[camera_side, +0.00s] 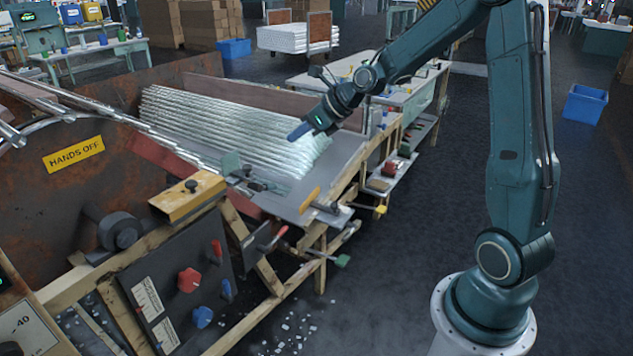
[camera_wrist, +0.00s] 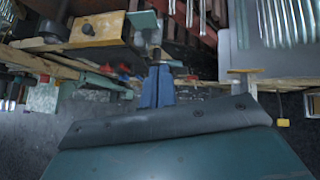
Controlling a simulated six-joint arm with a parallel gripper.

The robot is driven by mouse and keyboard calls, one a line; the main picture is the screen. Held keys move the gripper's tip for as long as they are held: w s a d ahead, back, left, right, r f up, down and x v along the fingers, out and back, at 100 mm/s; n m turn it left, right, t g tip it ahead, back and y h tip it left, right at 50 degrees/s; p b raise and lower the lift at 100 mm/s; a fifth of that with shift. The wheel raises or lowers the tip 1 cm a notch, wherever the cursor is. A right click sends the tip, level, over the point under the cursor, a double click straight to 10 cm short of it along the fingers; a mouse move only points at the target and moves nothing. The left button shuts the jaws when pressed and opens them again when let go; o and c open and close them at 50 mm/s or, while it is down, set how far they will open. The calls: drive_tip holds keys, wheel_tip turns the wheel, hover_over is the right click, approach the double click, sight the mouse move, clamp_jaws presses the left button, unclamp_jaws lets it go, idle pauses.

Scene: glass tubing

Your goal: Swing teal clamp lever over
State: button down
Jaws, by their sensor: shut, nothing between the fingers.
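My gripper (camera_side: 300,131) is shut and empty, its blue fingers held in the air above the lower right end of the glass tubes (camera_side: 235,130). In the wrist view the blue fingers (camera_wrist: 156,87) are together at the centre. A small teal plate (camera_side: 230,163) stands on dark clamp hardware at the tubes' lower edge, left of and below my gripper. A teal plate also shows in the wrist view (camera_wrist: 144,20), above the fingertips and apart from them. A green-ended handle (camera_side: 343,261) sticks out lower at the bench's right side. I cannot tell for certain which is the clamp lever.
A yellow-topped block (camera_side: 188,196) and a panel with red and blue knobs (camera_side: 175,290) are at the front left. A red-tipped handle (camera_side: 280,233) and a yellow-ended rod (camera_side: 380,209) project from the wooden frame. The air around my gripper is free.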

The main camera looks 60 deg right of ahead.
wheel_tip(320, 180, up, 3)
drive_tip(key=s+m+t, duration=0.3)
drive_tip(key=m, duration=0.3)
approach(263, 186)
wheel_tip(263, 186, down, 7)
drive_tip(key=s+d, duration=0.2)
drive_tip(key=shift+f+n, duration=0.25)
drive_tip(key=shift+n, duration=0.05)
drive_tip(key=x, duration=1)
drive_tip(key=shift+w+d+r, duration=0.1)
drive_tip(key=shift+d+r, duration=0.15)
drive_tip(key=shift+r, duration=0.35)
drive_tip(key=shift+w+d+r, duration=0.1)
drive_tip(key=shift+d+r, duration=0.15)
drive_tip(key=shift+r, duration=0.35)
drive_tip(key=shift+w+d+r, duration=0.1)
drive_tip(key=shift+d+r, duration=0.15)
drive_tip(key=shift+r, duration=0.35)
